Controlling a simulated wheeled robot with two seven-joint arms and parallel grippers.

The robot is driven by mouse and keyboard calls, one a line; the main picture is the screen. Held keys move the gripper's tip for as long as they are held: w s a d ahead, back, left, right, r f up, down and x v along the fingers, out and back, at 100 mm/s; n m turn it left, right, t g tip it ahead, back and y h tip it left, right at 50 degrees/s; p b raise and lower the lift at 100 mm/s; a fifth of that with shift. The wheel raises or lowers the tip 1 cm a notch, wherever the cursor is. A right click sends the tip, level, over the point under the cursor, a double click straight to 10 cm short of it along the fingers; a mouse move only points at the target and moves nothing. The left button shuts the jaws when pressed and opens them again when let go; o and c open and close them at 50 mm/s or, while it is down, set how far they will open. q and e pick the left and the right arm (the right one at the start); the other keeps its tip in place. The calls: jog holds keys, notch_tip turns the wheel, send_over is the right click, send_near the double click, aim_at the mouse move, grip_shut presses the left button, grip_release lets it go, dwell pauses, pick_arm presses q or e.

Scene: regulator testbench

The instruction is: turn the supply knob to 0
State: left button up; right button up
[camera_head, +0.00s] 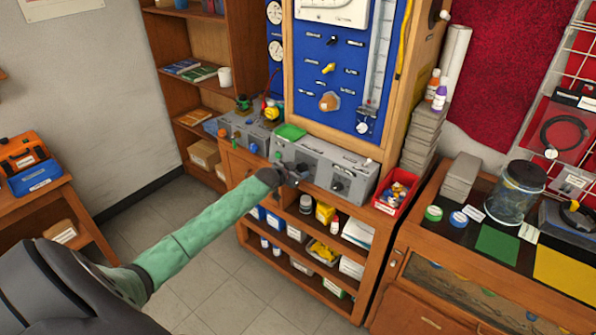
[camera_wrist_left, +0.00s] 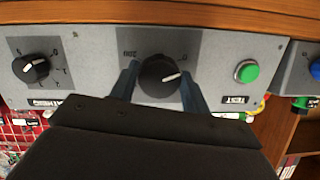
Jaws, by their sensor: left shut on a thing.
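A black round knob (camera_wrist_left: 158,75) on a grey panel sits between the two fingers of my left gripper (camera_wrist_left: 160,88) in the left wrist view. The gripper is shut on it. Its white pointer line points right and slightly up, towards the side marked 0, a little below that mark. A 200 mark shows at the other side. Any name label of this knob is hidden by the gripper. In the head view my left gripper (camera_head: 286,174) is at the front of the grey control box (camera_head: 312,155). My right gripper is not in view.
A green button (camera_wrist_left: 246,71) with a TEST label is beside the knob; a second black knob (camera_wrist_left: 31,68) is on the other side. A red bin (camera_head: 397,190) stands right of the box. A blue gauge board (camera_head: 335,75) rises behind.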

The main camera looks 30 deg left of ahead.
pick_arm(q)
jog(key=shift+f+n+h, duration=0.15)
jog(key=shift+n+h, duration=0.15)
jog(key=shift+n, duration=0.3)
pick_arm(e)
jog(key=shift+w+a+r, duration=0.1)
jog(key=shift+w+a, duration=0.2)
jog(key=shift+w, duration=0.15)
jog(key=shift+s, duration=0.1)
pick_arm(q)
jog(key=o, duration=1)
jog(key=b+v, duration=0.3)
jog(key=v, duration=0.5)
jog(key=shift+w, duration=0.1)
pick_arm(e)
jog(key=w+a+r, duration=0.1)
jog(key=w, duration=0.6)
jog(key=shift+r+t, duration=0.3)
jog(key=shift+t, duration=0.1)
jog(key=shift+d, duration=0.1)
